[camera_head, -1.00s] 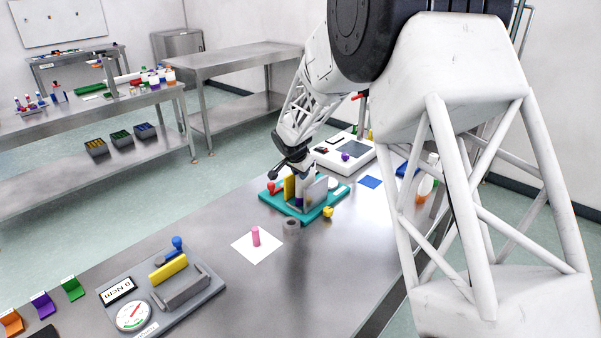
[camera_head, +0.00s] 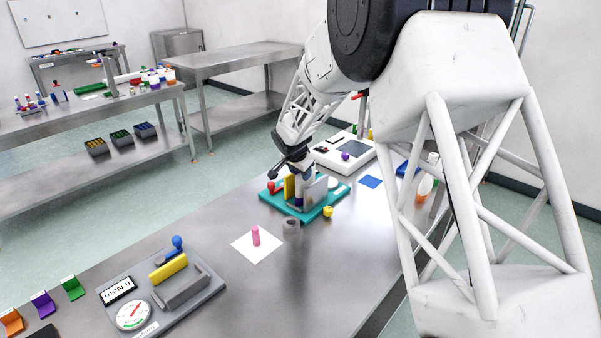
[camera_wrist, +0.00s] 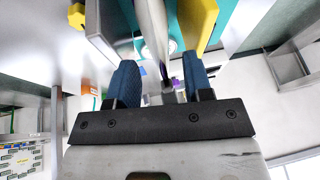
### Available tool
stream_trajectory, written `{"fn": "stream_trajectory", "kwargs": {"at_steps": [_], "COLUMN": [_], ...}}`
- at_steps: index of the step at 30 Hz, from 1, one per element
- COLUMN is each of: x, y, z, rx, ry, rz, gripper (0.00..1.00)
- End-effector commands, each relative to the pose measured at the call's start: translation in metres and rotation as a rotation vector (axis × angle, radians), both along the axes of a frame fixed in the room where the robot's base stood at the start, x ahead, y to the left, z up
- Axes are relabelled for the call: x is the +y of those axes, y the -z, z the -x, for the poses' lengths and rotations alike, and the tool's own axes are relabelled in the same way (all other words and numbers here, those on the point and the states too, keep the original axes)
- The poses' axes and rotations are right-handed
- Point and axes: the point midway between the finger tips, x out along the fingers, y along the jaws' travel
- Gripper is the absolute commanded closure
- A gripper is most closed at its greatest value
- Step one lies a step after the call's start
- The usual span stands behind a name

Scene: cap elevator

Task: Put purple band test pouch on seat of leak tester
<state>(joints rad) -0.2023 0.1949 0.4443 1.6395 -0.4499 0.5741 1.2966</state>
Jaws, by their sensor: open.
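The leak tester has a teal base (camera_head: 325,209), a yellow block (camera_head: 289,187) and an upright grey plate (camera_head: 316,191). A thin pale pouch (camera_wrist: 153,28) stands upright between the grey plate and the yellow block in the wrist view. A purple patch, seemingly its band, shows low between them in the head view (camera_head: 299,202). My gripper (camera_wrist: 160,72) is open just above the tester, its blue fingers on either side of the pouch line and apart from each other. Whether the pouch bottom rests fully on the seat is hidden.
A grey ring (camera_head: 291,227), a yellow knob (camera_head: 328,211) and a red-handled part (camera_head: 271,187) are close by. A pink cylinder (camera_head: 256,236) stands on a white square. A gauge fixture (camera_head: 165,289) is at front left. A white device (camera_head: 345,156) lies behind.

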Motion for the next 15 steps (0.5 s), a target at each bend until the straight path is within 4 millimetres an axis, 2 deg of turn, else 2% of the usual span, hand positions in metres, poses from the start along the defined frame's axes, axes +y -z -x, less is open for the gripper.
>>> {"fn": "stream_trajectory", "kwargs": {"at_steps": [8,15], "x": [0.004,0.010], "y": [-0.021,-0.054], "z": [0.008,0.021], "rx": [-0.003,-0.002], "ry": [-0.001,-0.001], "rz": [0.000,-0.001], "gripper": [0.54,0.54]}}
